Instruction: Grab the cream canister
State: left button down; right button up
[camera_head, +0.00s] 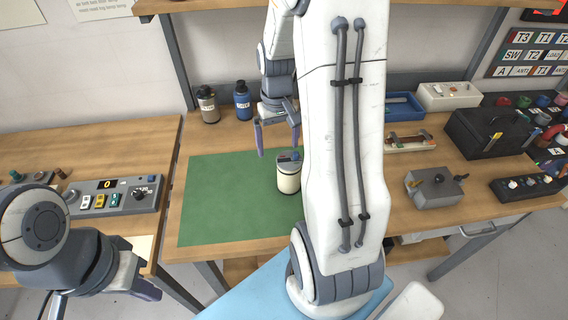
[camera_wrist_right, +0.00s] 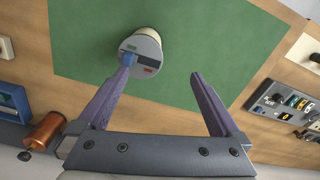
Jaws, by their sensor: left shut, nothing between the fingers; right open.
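The cream canister (camera_head: 288,183) stands upright on the green mat (camera_head: 215,205), partly hidden by my right arm. It has a grey top with small blue, dark and red marks. The canister also shows in the right wrist view (camera_wrist_right: 147,42), beyond the fingertips and left of centre. My right gripper (camera_head: 277,150) is open and empty, just behind and above the canister; in its wrist view (camera_wrist_right: 160,76) the left fingertip overlaps the blue mark on the top. I cannot tell whether it touches. My left gripper (camera_head: 147,290) is shut and empty at the lower left, far from the canister.
A control box (camera_head: 113,196) is on the left table. A grey metal box (camera_head: 434,187) and a black toolbox (camera_head: 489,133) stand at right. The mat's left part is clear.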

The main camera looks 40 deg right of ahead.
aim_at(290, 158)
jog(key=d, duration=0.3)
jog(key=shift+s+d+f+m, duration=0.15)
jog(key=shift+s+f+m, duration=0.2)
jog(key=shift+f+m, duration=0.05)
notch_tip(290, 158, down, 5)
jog(key=shift+r+p, duration=0.2)
jog(key=shift+p, duration=0.3)
notch_tip(290, 158, down, 5)
jog(key=shift+s+f+p, duration=0.1)
jog(key=shift+s+p, duration=0.05)
jog(key=shift+p, duration=0.8)
jog(key=shift+f, duration=0.2)
jog(key=c, duration=1.4)
jog(key=shift+r, duration=0.1)
